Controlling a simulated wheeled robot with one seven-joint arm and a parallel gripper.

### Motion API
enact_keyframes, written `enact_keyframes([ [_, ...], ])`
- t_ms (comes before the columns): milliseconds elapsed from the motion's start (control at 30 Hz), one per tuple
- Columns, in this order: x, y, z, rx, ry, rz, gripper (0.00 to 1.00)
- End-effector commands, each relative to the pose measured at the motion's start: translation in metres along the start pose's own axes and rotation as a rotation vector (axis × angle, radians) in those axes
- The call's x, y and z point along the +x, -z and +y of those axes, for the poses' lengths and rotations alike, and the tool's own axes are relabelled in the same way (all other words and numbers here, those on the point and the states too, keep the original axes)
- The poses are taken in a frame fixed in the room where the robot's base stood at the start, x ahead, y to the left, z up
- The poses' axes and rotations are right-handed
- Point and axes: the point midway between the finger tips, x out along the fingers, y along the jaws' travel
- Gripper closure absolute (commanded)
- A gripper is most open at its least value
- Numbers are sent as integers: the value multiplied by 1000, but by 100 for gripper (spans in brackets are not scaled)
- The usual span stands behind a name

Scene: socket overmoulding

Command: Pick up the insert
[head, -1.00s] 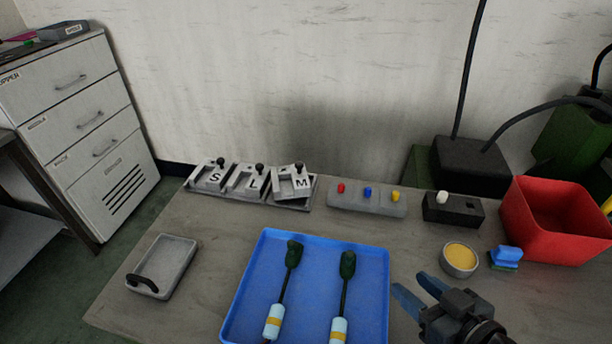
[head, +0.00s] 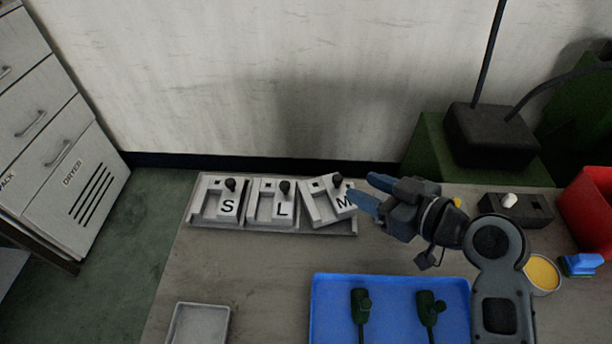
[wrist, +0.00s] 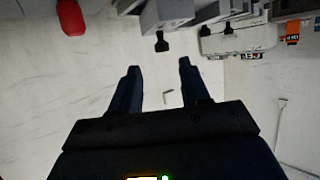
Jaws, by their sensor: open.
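Three grey-white inserts with black knobs stand in a grey rack (head: 285,229) at the back of the table. They are marked S (head: 207,200), L (head: 265,205) and M (head: 316,207). The M insert sits turned askew at the right end; the other two sit straight. My gripper (head: 367,191) is open and empty just right of the M insert, its blue fingers pointing left toward that knob. The fingers (wrist: 157,80) also show apart in the wrist view, with a black knob (wrist: 162,43) beyond them. I cannot tell whether a finger touches the M insert.
A blue tray (head: 390,283) with two dark green-ended tools lies in front. A grey tray (head: 200,322) is at front left. A yellow-filled dish (head: 541,273), blue piece (head: 580,265) and red bin (head: 590,215) are at right. Bare table lies before the rack.

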Motion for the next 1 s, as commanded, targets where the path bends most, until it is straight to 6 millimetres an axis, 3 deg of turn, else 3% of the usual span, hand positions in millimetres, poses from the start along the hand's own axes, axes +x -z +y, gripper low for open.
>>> enact_keyframes([
  [367, 33, 1, -2, 0, 2, -1, 54],
  [667, 73, 0, -3, 0, 2, -1, 54],
  [1000, 78, -1, -3, 0, -1, 0, 57],
])
